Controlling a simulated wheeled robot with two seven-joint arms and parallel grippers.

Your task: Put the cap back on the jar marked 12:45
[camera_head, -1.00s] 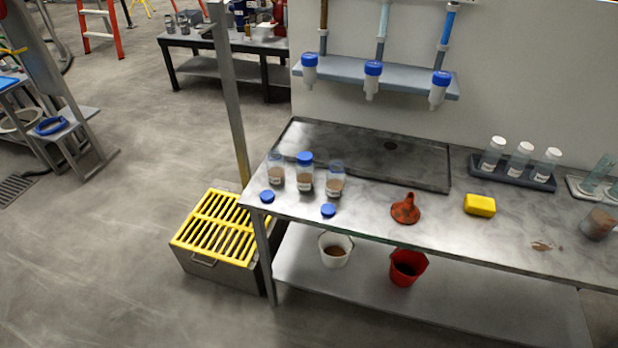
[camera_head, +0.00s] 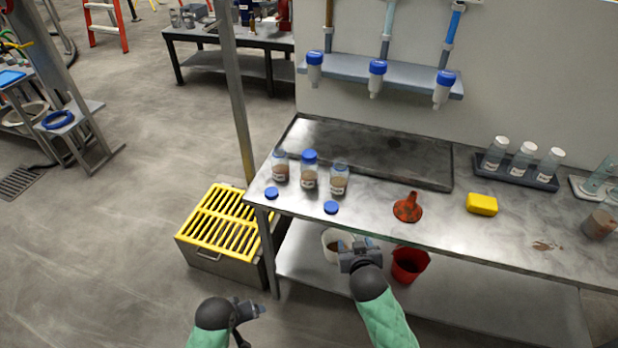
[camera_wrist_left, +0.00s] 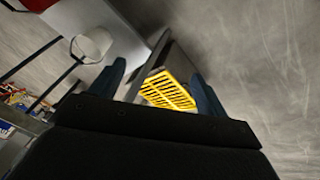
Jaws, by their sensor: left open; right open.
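Three jars stand in a row near the table's left end. The left jar (camera_head: 280,168) and the right jar (camera_head: 339,180) have no cap. The middle jar (camera_head: 309,172) wears a blue cap. All hold brown matter; the label writing is too small to read. One loose blue cap (camera_head: 271,193) lies in front of the left jar, another blue cap (camera_head: 331,207) in front of the right jar. My right gripper (camera_head: 359,243) is open and empty, before the table's front edge. My left gripper (camera_head: 262,309) is open and empty, low over the floor; its fingers (camera_wrist_left: 160,85) show in the left wrist view.
A red funnel (camera_head: 408,208), a yellow sponge (camera_head: 482,204) and a rack (camera_head: 515,175) of white-capped tubes stand right of the jars. A white bucket (camera_head: 331,238) and a red bucket (camera_head: 408,265) stand on the lower shelf. A yellow grate (camera_head: 222,217) covers a box left of the table.

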